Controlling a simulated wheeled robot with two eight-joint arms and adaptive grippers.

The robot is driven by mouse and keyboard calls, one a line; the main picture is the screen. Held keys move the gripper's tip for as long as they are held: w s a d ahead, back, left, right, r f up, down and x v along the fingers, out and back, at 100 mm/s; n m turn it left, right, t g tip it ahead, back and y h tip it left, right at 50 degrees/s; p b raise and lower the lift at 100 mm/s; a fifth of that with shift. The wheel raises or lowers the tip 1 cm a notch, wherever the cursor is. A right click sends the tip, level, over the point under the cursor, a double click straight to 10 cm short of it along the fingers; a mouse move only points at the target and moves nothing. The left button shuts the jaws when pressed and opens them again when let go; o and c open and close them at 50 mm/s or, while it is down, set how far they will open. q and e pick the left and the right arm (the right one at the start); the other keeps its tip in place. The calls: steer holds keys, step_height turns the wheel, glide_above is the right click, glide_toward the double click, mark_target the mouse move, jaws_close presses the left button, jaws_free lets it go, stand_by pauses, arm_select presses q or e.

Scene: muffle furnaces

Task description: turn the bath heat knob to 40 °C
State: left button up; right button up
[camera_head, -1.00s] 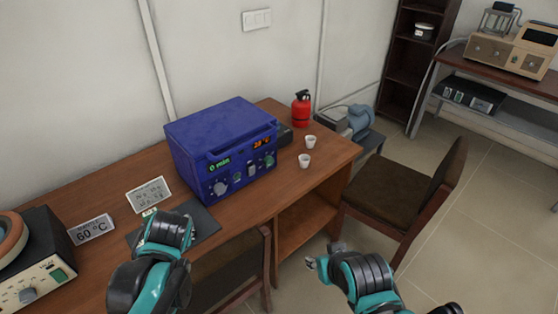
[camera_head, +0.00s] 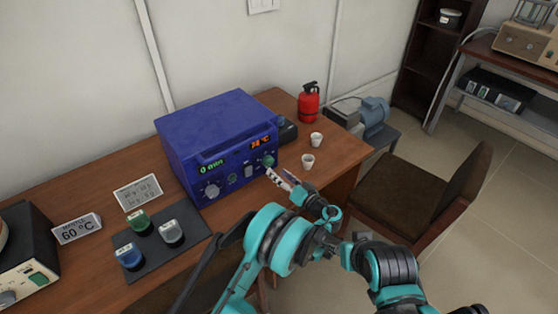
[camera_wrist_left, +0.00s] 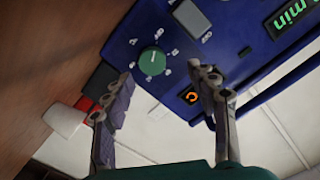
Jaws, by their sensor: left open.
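The blue bath unit (camera_head: 222,145) stands on the wooden desk. Its green heat knob (camera_head: 268,160) is at the right of the front panel, below an orange temperature display (camera_head: 260,140) too small to read surely. In the left wrist view the knob (camera_wrist_left: 152,61) shows a pale pointer line and a ring of marks. My left gripper (camera_head: 280,178) is open and empty, just in front of the knob. In the wrist view its fingertips (camera_wrist_left: 162,77) are to either side of the knob, seemingly short of it. My right gripper (camera_head: 335,248) is low at centre right, its fingers unclear.
A grey knob (camera_head: 211,190) and a green display are on the panel's left. Two white cups (camera_head: 308,161) and a red extinguisher (camera_head: 309,103) stand right of the unit. A dark mat (camera_head: 160,262) with several coloured pieces lies front left. A chair (camera_head: 420,190) is at right.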

mark_target(270, 163)
arm_select(q)
steer(key=shift+d+f, duration=0.45)
steer(key=shift+d, duration=0.2)
steer(key=shift+w+f+t, duration=0.1)
steer(key=shift+t, duration=0.2)
steer(key=b+x, duration=0.2)
steer(key=x, duration=0.4)
steer(key=shift+w+a, duration=0.45)
steer(key=shift+w, duration=0.15)
steer(key=c, duration=1.2)
